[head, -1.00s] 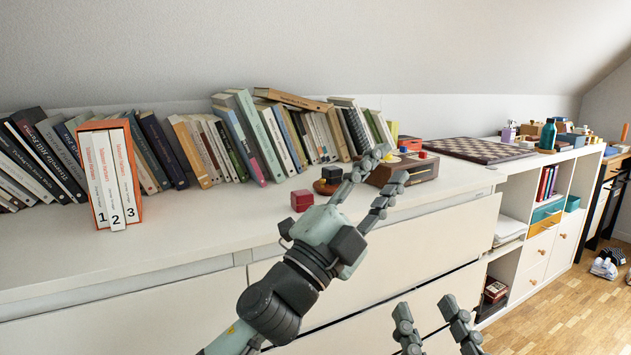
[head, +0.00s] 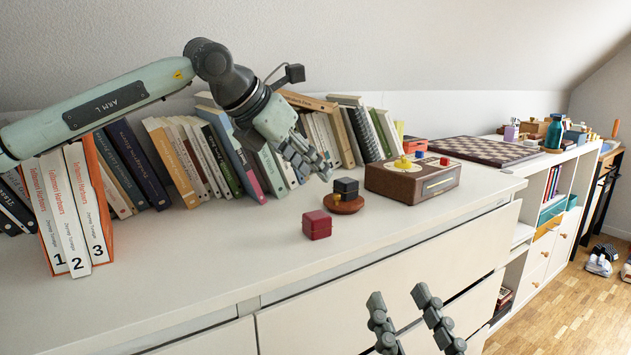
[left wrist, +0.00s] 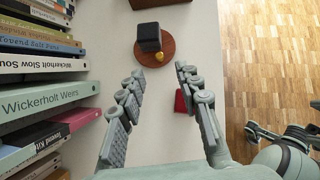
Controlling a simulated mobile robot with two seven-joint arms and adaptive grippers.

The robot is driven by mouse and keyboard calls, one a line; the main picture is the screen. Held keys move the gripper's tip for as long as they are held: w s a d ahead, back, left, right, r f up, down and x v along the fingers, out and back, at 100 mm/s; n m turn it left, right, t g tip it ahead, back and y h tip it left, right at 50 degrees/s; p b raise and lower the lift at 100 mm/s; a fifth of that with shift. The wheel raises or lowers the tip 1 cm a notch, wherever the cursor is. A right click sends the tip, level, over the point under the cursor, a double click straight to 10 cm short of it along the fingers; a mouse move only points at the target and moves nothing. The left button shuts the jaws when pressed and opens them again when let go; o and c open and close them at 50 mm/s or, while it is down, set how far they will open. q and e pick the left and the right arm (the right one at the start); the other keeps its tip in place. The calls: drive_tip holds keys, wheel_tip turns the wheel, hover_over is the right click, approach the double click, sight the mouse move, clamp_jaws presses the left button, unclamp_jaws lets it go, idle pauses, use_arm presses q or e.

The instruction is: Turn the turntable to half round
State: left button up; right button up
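The turntable (head: 352,208) is a small round reddish-wood disc on the white cabinet top. A black cube (head: 346,185) and a small yellow peg (head: 336,198) stand on it. My right gripper (head: 397,296) is open and empty in front of the drawers.
A red box (head: 317,224) stands close to the turntable, nearer the front edge. A wooden box (head: 412,182) with small coloured pieces stands to its right. Leaning books (head: 185,160) line the wall behind. A chessboard (head: 474,150) lies farther right. The front-left cabinet top is clear.

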sight(336, 194)
use_arm(q)
drive_tip(key=x, duration=0.7)
drive_tip(key=shift+w+d+f, duration=0.1)
drive_tip(key=shift+w+f, duration=0.1)
drive_tip(key=shift+w, duration=0.05)
clamp_jaws()
